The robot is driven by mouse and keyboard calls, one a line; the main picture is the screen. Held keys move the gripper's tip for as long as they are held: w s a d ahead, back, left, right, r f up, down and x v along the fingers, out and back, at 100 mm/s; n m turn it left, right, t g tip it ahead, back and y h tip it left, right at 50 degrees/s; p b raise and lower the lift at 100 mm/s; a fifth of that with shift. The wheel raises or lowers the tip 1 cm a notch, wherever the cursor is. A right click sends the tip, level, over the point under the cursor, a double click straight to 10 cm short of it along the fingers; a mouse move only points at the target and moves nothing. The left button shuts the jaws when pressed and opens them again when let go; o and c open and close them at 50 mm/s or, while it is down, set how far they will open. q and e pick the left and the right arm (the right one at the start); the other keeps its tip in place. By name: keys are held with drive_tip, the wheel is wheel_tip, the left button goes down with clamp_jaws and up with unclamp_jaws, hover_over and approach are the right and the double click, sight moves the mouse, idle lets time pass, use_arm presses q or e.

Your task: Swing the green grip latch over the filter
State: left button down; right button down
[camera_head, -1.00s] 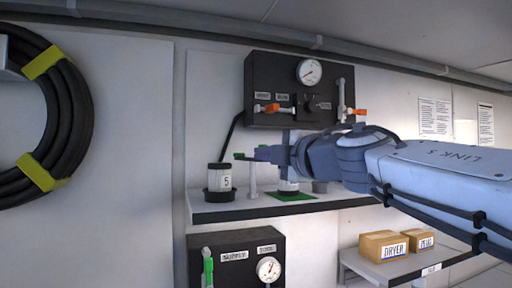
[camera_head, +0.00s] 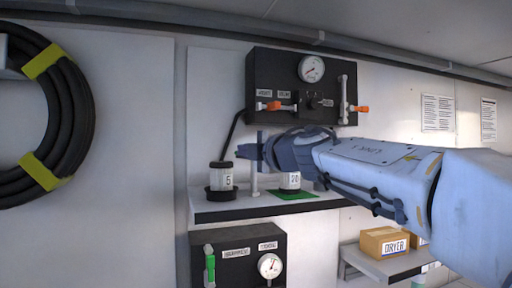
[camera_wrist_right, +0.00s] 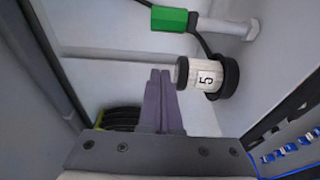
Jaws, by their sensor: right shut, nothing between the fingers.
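The green grip latch (camera_wrist_right: 169,18) shows in the right wrist view, at the top of a pale post (camera_wrist_right: 225,28). The post also shows in the head view (camera_head: 254,181), where I cannot make out the green grip behind my gripper. The filter (camera_wrist_right: 208,76) is a white cylinder marked 5 in a black base; it stands left of the post in the head view (camera_head: 221,178). The latch is beside the filter in the wrist view. My right gripper (camera_wrist_right: 160,72) is shut and empty, its fingertips apart from the latch; it also shows in the head view (camera_head: 240,151). My left gripper is not in view.
A shelf (camera_head: 225,212) carries the filter, the post and a second white cylinder (camera_head: 290,181) on a green mat (camera_head: 292,195). A gauge panel (camera_head: 268,75) hangs above, and another panel (camera_head: 238,257) is below. A coiled black hose (camera_head: 78,120) hangs at left.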

use_arm(q)
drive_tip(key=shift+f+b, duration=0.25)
drive_tip(key=shift+b, duration=0.2)
use_arm(e)
drive_tip(key=w+d, duration=0.1)
drive_tip(key=d, duration=0.2)
drive_tip(key=shift+w+d, duration=0.15)
drive_tip(key=shift+w, duration=0.25)
drive_tip(key=shift+d, duration=0.1)
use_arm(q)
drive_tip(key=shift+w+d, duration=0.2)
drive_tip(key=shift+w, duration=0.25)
use_arm(e)
drive_tip(key=shift+d+n+g+y, duration=0.15)
drive_tip(key=shift+n+g+y, duration=0.15)
drive_tip(key=shift+n+y, duration=0.15)
drive_tip(key=shift+y, duration=0.25)
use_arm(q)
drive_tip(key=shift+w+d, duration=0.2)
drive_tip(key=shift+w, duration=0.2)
use_arm(e)
drive_tip(key=shift+w+d+n+g, duration=0.1)
drive_tip(key=shift+d+n+g, duration=0.15)
drive_tip(key=shift+g, duration=0.05)
